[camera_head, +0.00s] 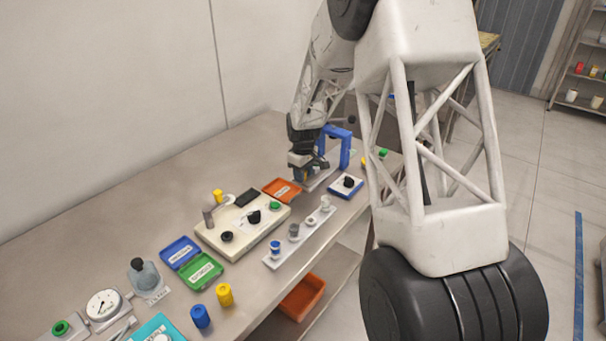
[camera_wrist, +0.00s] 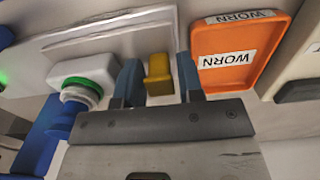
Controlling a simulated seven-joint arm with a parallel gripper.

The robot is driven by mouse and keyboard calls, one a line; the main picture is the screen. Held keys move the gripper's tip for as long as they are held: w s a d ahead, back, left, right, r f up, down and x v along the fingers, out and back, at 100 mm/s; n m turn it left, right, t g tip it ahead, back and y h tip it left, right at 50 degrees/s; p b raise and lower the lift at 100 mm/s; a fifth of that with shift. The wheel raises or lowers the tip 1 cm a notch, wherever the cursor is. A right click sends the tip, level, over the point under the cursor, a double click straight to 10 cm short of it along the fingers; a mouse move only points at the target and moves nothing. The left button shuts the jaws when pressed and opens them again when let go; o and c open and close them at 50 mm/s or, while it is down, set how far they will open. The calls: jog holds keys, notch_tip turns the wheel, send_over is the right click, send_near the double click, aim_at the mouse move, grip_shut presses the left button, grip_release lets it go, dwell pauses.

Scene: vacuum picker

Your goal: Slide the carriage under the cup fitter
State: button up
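The cup fitter, a blue arch-shaped frame (camera_head: 346,150), stands at the back of the bench, just right of my gripper. My gripper (camera_head: 304,172) is low over the fitter's pale base. In the wrist view, my gripper (camera_wrist: 159,68) has its two fingers on either side of a yellow upright handle (camera_wrist: 159,78), with a narrow gap visible on the right. The handle appears to belong to the carriage on the pale rail (camera_wrist: 110,35); its body is mostly hidden. Left of the fingers is a white block (camera_wrist: 88,68) with a green-ringed, blue-ended part (camera_wrist: 75,102).
An orange WORN tray (camera_head: 283,189) lies close to my gripper; it also shows in the wrist view (camera_wrist: 232,80). A cream panel (camera_head: 240,228), a grey cup rack (camera_head: 300,238) and a small blue-edged box (camera_head: 345,186) stand nearer. Blue (camera_head: 180,251) and green (camera_head: 202,271) trays are farther left.

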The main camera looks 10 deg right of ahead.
aim_at(315, 164)
grip_shut()
jog(key=w+d, duration=0.5)
jog(key=shift+o, duration=1.5)
grip_release()
jog(key=shift+r, duration=3.9)
